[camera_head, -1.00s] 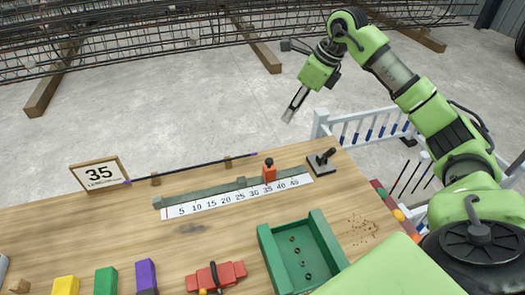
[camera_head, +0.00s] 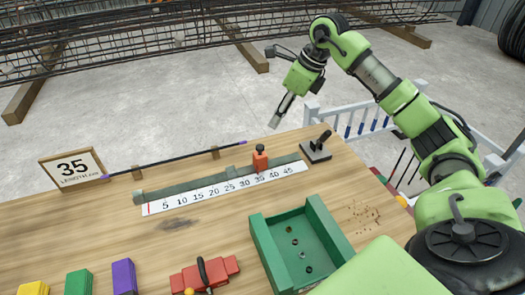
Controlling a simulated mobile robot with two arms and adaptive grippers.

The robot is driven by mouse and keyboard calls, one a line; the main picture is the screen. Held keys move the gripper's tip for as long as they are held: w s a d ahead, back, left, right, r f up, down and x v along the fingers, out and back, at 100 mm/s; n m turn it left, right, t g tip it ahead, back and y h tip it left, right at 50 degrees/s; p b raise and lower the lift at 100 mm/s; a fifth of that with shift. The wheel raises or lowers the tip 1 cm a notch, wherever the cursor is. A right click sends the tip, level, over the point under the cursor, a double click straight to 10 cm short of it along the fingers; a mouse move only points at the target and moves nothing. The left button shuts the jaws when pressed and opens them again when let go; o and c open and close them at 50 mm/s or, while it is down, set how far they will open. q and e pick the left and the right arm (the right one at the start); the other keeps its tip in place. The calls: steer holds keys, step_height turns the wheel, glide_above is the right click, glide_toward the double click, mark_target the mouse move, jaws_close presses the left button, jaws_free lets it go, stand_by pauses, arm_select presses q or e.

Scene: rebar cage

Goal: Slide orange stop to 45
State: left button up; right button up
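The orange stop (camera_head: 260,160), with a dark knob on top, stands upright on the grey-green rail (camera_head: 205,183) behind the white number scale (camera_head: 226,188). It is near the 35 mark, left of the 45 mark. My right gripper (camera_head: 279,112) hangs in the air beyond the table's back edge, above and slightly right of the stop in the picture. It points down and touches nothing. Its fingers look close together, but I cannot tell whether they are shut. My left gripper is not in view.
A sign reading 35 (camera_head: 73,168) stands at left, by a thin dark bar (camera_head: 175,160) on small wooden supports. A black-handled device (camera_head: 317,148) sits right of the rail. In front are a green tray (camera_head: 263,243), red tool (camera_head: 205,273) and coloured blocks (camera_head: 123,277).

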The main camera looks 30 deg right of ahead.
mark_target(261, 146)
steer(key=p+x, duration=0.3)
steer(key=x, duration=1.1)
steer(key=shift+d, duration=0.1)
jaws_close()
